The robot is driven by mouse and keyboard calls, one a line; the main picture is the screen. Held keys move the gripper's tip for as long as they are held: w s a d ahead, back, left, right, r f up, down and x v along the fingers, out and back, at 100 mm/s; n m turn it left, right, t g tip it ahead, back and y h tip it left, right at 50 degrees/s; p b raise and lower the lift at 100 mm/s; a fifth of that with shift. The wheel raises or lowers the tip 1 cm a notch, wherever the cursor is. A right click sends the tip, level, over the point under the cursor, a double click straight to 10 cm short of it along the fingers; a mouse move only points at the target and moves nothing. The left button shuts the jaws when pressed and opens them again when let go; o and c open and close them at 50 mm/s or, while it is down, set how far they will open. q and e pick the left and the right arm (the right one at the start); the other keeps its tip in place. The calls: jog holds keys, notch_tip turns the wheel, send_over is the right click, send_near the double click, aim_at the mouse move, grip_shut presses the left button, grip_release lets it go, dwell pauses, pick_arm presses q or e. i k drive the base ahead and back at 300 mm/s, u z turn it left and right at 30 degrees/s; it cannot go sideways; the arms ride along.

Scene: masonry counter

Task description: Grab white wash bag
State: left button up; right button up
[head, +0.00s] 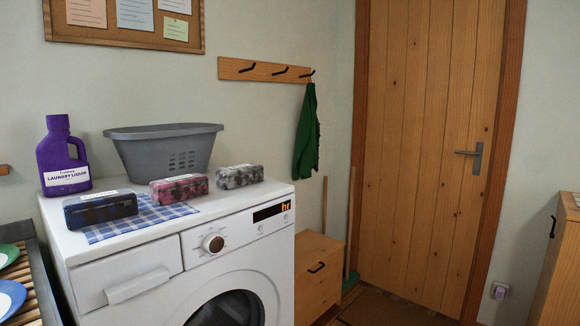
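Three wash bags sit on top of the white washing machine in the head view. The white wash bag (239,176), mottled white and grey, is at the right, near the machine's back right. A red and pink wash bag (179,189) lies to its left, on the edge of a blue checked cloth. A dark blue and black wash bag (101,208) lies further left, partly on the cloth. Neither of my grippers shows in this view.
A grey basket (165,149) and a purple laundry liquid bottle (62,156) stand behind the bags on the washing machine (240,228). The checked cloth (140,220) lies at the front. A slatted rack with plates (20,285) is at the left. A wooden cabinet (316,272) stands right of the machine.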

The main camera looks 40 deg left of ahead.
aim_at(227, 179)
jog(key=i, duration=2.3)
jog(key=u, duration=1.8)
